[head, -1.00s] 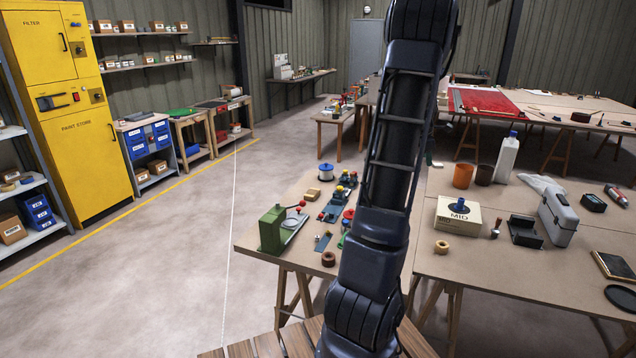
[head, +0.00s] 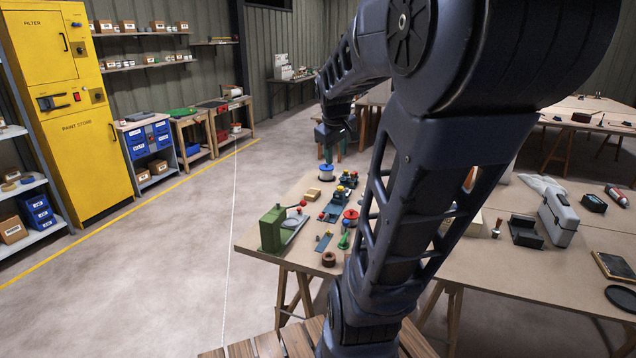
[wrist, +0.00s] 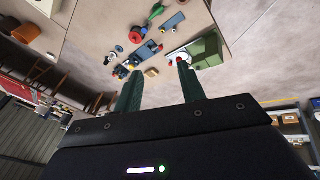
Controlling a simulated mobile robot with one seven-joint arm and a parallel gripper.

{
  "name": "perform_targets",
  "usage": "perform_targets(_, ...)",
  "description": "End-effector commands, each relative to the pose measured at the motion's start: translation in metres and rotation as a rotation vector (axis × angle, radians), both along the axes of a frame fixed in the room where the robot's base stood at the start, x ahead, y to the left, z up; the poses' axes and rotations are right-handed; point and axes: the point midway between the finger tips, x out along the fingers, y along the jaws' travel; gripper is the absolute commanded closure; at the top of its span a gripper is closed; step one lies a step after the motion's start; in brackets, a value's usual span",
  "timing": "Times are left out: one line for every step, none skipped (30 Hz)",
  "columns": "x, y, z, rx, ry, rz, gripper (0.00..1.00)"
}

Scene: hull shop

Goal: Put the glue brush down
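My gripper (head: 328,150) hangs in the air at the end of my raised arm, above the far end of the cluttered table in the head view. In the wrist view my gripper (wrist: 160,72) has its two green fingers wide apart, with nothing held between them. I cannot make out a glue brush for certain. A small green-handled tool (head: 344,240) lies on the near table, and it also shows in the wrist view (wrist: 155,12). A small upright tool with a knob (head: 496,228) stands on the right table. Either is too small to name surely.
The near table (head: 300,262) holds a green machine (head: 271,228), a wooden block (head: 313,194), a white-and-blue spool (head: 326,173) and a brown ring (head: 328,259). A grey case (head: 558,217) stands on the right table. Floor to the left is clear.

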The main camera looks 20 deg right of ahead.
Motion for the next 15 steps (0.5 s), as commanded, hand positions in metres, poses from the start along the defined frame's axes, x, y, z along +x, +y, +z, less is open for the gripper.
perform_targets(-0.014,0.017,0.000,0.031,-0.021,-0.020,0.60)
perform_targets(-0.021,0.026,-0.001,0.051,-0.029,-0.038,0.60)
perform_targets(-0.032,0.036,-0.002,0.078,-0.042,-0.064,0.60)
perform_targets(-0.040,0.045,-0.004,0.100,-0.050,-0.081,0.60)
perform_targets(-0.047,0.052,-0.005,0.121,-0.058,-0.098,0.60)
perform_targets(-0.057,0.061,-0.008,0.149,-0.065,-0.120,0.60)
perform_targets(-0.064,0.067,-0.010,0.169,-0.071,-0.135,0.60)
perform_targets(-0.071,0.073,-0.012,0.190,-0.075,-0.151,0.60)
perform_targets(-0.079,0.079,-0.014,0.214,-0.080,-0.170,0.60)
perform_targets(-0.085,0.084,-0.016,0.230,-0.084,-0.182,0.60)
perform_targets(-0.090,0.087,-0.018,0.246,-0.086,-0.195,0.60)
perform_targets(-0.096,0.092,-0.020,0.265,-0.087,-0.209,0.60)
perform_targets(-0.100,0.094,-0.021,0.276,-0.088,-0.218,0.60)
perform_targets(-0.103,0.097,-0.022,0.285,-0.088,-0.225,0.60)
perform_targets(-0.107,0.099,-0.024,0.295,-0.089,-0.234,0.60)
